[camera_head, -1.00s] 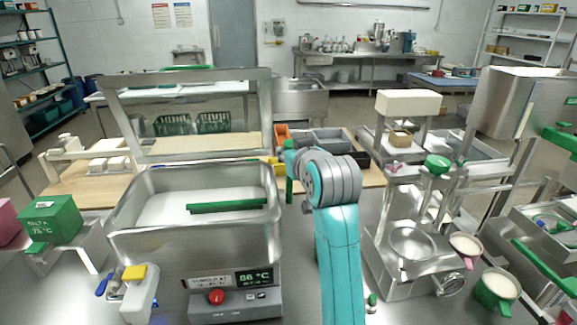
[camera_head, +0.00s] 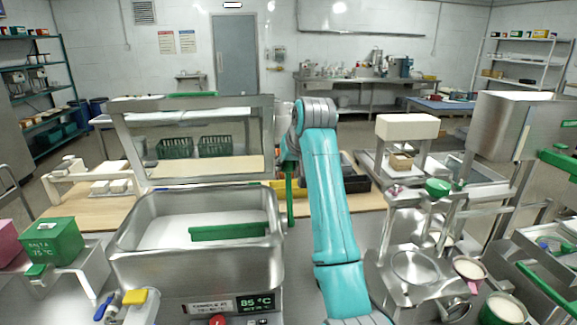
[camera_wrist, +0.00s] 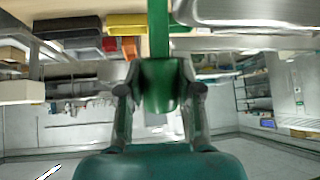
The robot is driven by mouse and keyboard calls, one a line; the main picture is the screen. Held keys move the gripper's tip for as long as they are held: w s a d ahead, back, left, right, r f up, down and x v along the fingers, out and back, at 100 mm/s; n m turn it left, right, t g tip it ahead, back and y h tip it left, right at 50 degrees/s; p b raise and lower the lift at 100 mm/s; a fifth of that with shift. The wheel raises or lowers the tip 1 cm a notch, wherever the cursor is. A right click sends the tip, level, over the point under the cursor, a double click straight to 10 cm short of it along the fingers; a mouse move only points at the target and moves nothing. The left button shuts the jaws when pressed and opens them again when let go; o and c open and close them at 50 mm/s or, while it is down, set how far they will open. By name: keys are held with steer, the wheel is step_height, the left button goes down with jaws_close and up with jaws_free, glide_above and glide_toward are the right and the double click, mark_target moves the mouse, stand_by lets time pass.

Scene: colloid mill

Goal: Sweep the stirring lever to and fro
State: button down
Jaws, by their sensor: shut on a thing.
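The stirring lever shows as a green upright bar (camera_head: 290,198) just right of the steel vat. In the wrist view the green bar (camera_wrist: 159,35) runs down from the top edge into a wider green end between my fingers. My gripper (camera_wrist: 160,92) is shut on that end, with one finger on each side. In the head view the gripper is largely hidden behind my teal arm. A green paddle (camera_head: 229,231) lies crosswise over the white contents of the vat (camera_head: 195,272). I cannot see how the bar and the paddle join.
A steel frame (camera_head: 190,105) stands behind the vat. Dark and yellow bins (camera_head: 357,183) sit behind my arm. A steel press (camera_head: 410,265) stands to the right, with small cups beside it. A green box (camera_head: 52,240) stands left of the vat.

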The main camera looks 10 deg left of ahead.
steer(key=shift+w+f, duration=0.1)
steer(key=shift+w, duration=0.1)
stand_by(0.4)
steer(key=c, duration=0.7)
jaws_free()
steer(key=shift+w+a+f, duration=0.1)
steer(key=shift+c, duration=0.2)
steer(key=v, duration=1.2)
steer(key=shift+w, duration=0.15)
